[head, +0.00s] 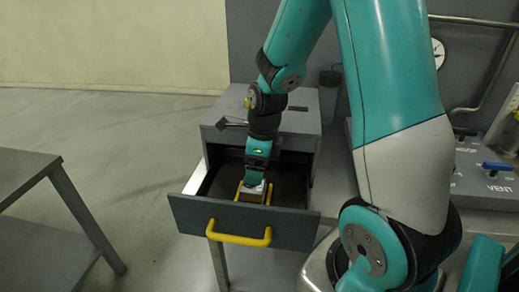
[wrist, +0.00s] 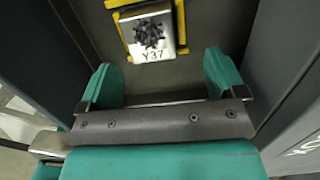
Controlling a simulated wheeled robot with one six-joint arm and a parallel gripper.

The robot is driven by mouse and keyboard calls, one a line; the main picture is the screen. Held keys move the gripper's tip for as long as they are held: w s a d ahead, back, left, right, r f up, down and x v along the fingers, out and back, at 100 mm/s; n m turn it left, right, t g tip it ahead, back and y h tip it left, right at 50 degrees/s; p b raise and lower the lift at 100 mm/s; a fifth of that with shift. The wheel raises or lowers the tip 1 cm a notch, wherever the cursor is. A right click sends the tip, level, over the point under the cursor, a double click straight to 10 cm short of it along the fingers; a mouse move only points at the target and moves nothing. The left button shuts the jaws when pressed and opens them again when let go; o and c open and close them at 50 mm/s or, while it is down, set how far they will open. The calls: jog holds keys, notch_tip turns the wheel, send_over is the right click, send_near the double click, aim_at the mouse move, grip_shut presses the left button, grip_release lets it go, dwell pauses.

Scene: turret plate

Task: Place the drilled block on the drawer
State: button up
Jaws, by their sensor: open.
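The drilled block (wrist: 155,50) is a pale metal block marked Y37, with a dark cluster on its top face. It sits within a yellow outline (wrist: 182,22) inside the open drawer (head: 190,213); in the head view the block (head: 254,188) is partly covered by my gripper. My gripper (head: 257,178) reaches down into the drawer. In the wrist view its two teal fingers (wrist: 163,66) are spread wide with nothing between them. The block lies just beyond the fingertips, apart from them.
The drawer has a yellow handle (head: 240,238) and slides from a grey cabinet (head: 225,137). The drawer walls stand close on both sides of my gripper. A grey table (head: 25,172) stands at left. A panel marked VENT (head: 488,200) with blue levers is at right.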

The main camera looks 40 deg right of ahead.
jog(key=s+a+r+n+y, duration=0.2)
jog(key=s+a+r+n, duration=0.3)
jog(key=a+r+n, duration=0.9)
jog(key=s+a+n, duration=0.3)
jog(key=s+n, duration=0.2)
jog(key=n, duration=0.5)
jog(key=s+a+n+g+y, duration=0.1)
jog(key=s+a+n, duration=0.3)
jog(key=n, duration=0.7)
jog(key=shift+s+a+r+n, duration=0.15)
jog(key=shift+s+r+n, duration=0.25)
jog(key=shift+s, duration=0.35)
